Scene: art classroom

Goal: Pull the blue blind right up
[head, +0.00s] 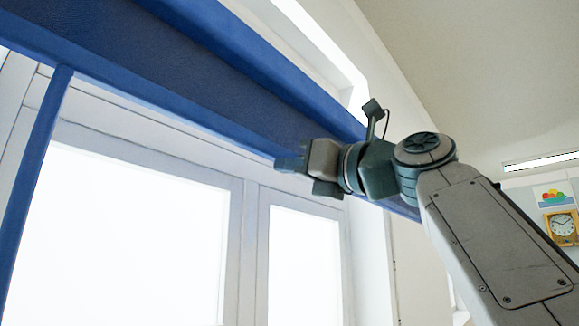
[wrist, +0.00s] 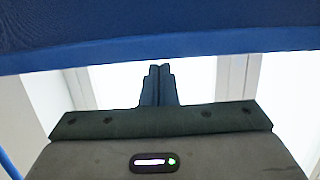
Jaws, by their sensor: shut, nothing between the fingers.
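The blue blind (head: 190,75) hangs across the upper part of the window in the head view. Its bottom edge slants from upper left down towards my gripper, and the panes below it are uncovered. The blind (wrist: 150,25) also fills the top of the wrist view. My gripper (head: 290,163) is by the lower edge of the blind, towards its right end. In the wrist view my gripper (wrist: 160,72) has its fingers together with nothing between them, the tips just below the blind's edge. I cannot tell whether they touch it.
A long blue strip (head: 35,170) runs down at the left from the blind. The white window frame (head: 245,240) stands behind. The space below the blind looks clear.

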